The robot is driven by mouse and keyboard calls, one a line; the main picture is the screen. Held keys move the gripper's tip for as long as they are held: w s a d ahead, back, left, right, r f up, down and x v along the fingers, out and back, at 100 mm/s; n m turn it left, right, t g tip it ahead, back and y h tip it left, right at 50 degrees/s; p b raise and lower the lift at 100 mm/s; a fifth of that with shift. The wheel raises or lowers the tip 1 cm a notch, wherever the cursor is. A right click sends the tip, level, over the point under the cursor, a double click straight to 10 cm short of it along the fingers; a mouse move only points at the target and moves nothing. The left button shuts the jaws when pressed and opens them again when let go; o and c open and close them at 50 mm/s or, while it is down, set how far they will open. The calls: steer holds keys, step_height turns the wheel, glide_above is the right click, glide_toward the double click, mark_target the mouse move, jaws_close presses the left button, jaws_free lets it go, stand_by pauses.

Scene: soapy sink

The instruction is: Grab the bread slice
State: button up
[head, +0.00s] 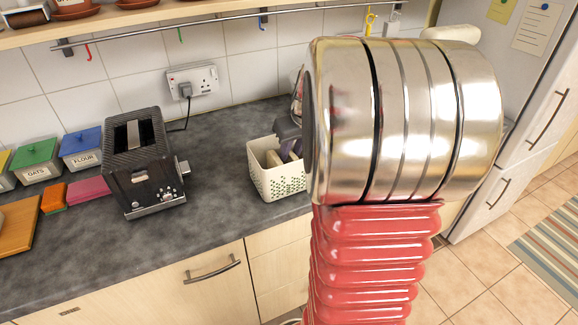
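I cannot make out a bread slice in the head view. A black toaster (143,165) stands on the dark grey worktop with two slots facing up. No bread shows above its slots, and I cannot tell what is inside them. My arm, a large silver joint above a red ribbed section, fills the right middle of the view and hides part of the worktop behind it.
A cream perforated basket (276,180) holding several items stands right of the toaster. Green (36,162) and blue (82,149) canisters, folded coloured cloths or sponges (88,190) and a wooden board (18,226) lie left. Worktop (222,185) between toaster and basket is clear.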

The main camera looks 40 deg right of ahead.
jaws_close()
steer(key=shift+r, duration=0.15)
stand_by(0.4)
step_height(320, 180, up, 18)
stand_by(0.5)
stand_by(0.4)
